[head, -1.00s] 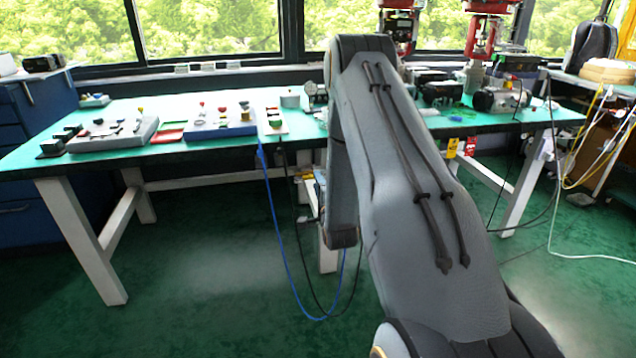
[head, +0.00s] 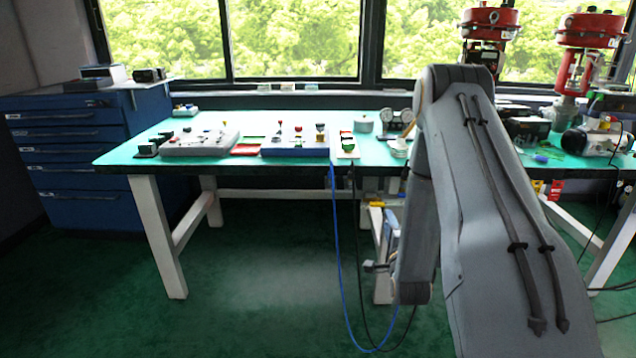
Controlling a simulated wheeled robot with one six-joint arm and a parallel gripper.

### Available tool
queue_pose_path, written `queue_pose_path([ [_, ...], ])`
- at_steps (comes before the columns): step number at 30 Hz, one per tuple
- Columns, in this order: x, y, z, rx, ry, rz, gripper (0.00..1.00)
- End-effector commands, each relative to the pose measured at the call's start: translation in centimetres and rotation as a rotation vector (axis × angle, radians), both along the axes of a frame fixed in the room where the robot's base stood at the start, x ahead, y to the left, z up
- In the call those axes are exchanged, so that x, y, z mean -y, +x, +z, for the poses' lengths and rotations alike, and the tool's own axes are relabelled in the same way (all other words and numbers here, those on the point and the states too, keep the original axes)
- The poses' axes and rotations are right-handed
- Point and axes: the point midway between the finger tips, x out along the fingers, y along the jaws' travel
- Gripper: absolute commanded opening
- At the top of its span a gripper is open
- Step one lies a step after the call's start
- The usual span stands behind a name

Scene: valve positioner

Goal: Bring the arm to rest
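My grey arm rises from the lower right of the head view, bends at a high elbow, and its forearm hangs down in front of the bench. Past the forearm's left edge a small grey piece shows, which looks like part of my gripper (head: 376,266). It is low, below the bench top and in front of a white bench leg. The rest is hidden behind the forearm, so its fingers cannot be made out. Nothing is seen held.
A green-topped bench (head: 225,122) carries small valve-positioner panels (head: 295,145), a round gauge (head: 407,116) and red actuators (head: 590,30) at right. A blue cable (head: 338,250) and a black one hang off its front. A blue drawer cabinet (head: 80,160) stands left. The left foreground floor is clear.

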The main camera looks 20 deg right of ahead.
Motion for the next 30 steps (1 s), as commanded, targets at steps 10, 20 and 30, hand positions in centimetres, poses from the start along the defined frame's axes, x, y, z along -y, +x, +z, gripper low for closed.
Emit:
queue_pose_path([
  [10,-4.1,2.3,2.3,-0.266,-0.176,0.081,0.27],
  [20,-12.8,-1.2,5.6,-0.736,-0.514,0.351,0.27],
  [30,-21.3,-13.4,9.6,-1.112,-0.840,0.807,0.27],
])
